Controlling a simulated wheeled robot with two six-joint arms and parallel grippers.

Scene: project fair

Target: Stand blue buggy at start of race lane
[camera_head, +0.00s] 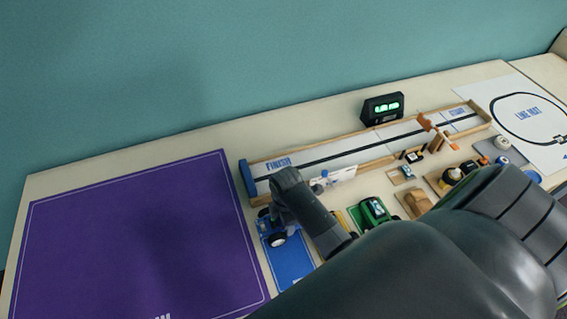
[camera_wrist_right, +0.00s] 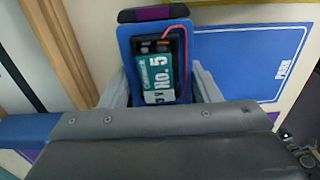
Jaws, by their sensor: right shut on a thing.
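In the right wrist view the blue buggy (camera_wrist_right: 128,32) fills the space between my fingers, with a battery and a "No. 5" label on top. My right gripper (camera_wrist_right: 160,85) is shut on it, one finger on each side. In the head view the right gripper (camera_head: 283,212) is partly hidden by its own wrist. The race lane (camera_head: 335,152) has a FINISH end at left and a START end (camera_head: 459,114) at right, by an orange gate (camera_head: 428,122).
A blue PARK mat (camera_head: 291,262) lies under and beside the buggy. A green vehicle (camera_head: 374,212) and several other models stand in front of the lane. A lit timer (camera_head: 382,108) stands behind it. A purple mat (camera_head: 130,240) at left is bare.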

